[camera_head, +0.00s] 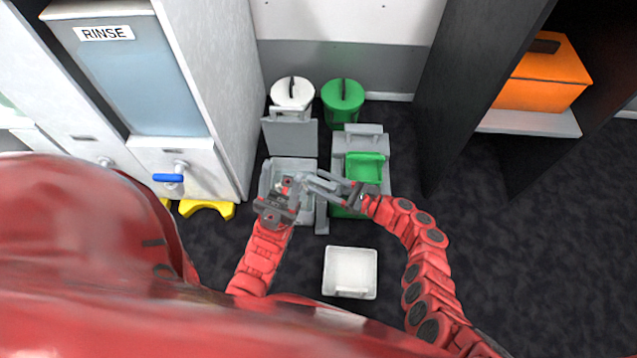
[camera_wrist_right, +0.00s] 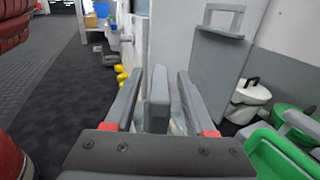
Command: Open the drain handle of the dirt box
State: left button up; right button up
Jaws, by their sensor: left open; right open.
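The grey box with a raised lid (camera_head: 290,137), which looks like the dirt box (camera_head: 265,180), stands on the floor near the middle of the head view. My right gripper (camera_head: 308,181) reaches leftward to the box. In the right wrist view its open fingers (camera_wrist_right: 158,100) stand on either side of a grey upright bar (camera_wrist_right: 160,92). This bar may be the drain handle; I cannot tell whether the fingers touch it. My left gripper (camera_head: 287,188) is open over the near part of the box, close to the right gripper. The arms partly hide the box.
A grey and green bin (camera_head: 365,168) stands right of the box. White (camera_head: 292,92) and green (camera_head: 343,95) lidded buckets are behind. The RINSE cabinet (camera_head: 140,85) is left. A white tray (camera_head: 350,270) lies in front. Clear floor is at right.

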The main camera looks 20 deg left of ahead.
jog(key=shift+a, duration=0.7)
grip_shut()
